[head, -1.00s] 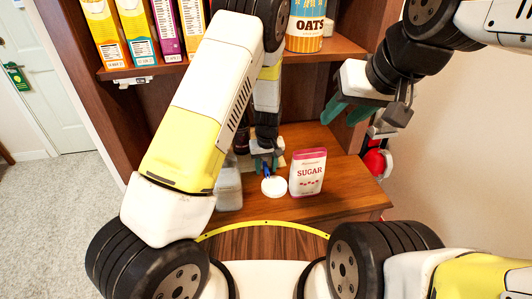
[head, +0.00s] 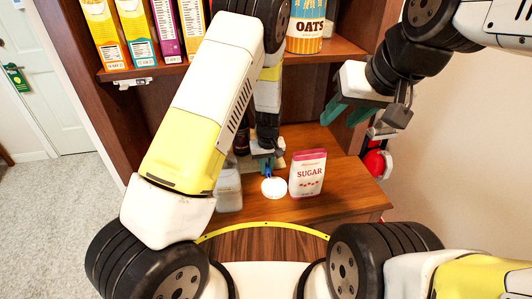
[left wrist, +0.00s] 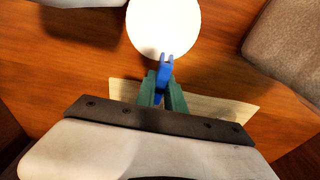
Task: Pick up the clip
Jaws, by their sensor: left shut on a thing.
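A blue clip (left wrist: 164,71) is between the green fingers of my left gripper (left wrist: 163,88) in the left wrist view. The gripper is shut on it, and the clip's blue tips stick out past the fingers. In the head view the left gripper (head: 266,161) is above the hutch counter, with the blue clip (head: 268,173) small below it. A white round object (head: 274,187) is just below and in front of the clip. My right gripper (head: 347,110) has its green fingers apart and empty, to the right above the counter.
A sugar packet (head: 307,173) stands right of the white round object. A translucent container (head: 229,188) stands to the left, partly behind my left arm. A pale flat piece (left wrist: 215,107) lies under the left gripper. Cereal boxes (head: 137,32) and an oats canister (head: 305,27) stand on the shelf above.

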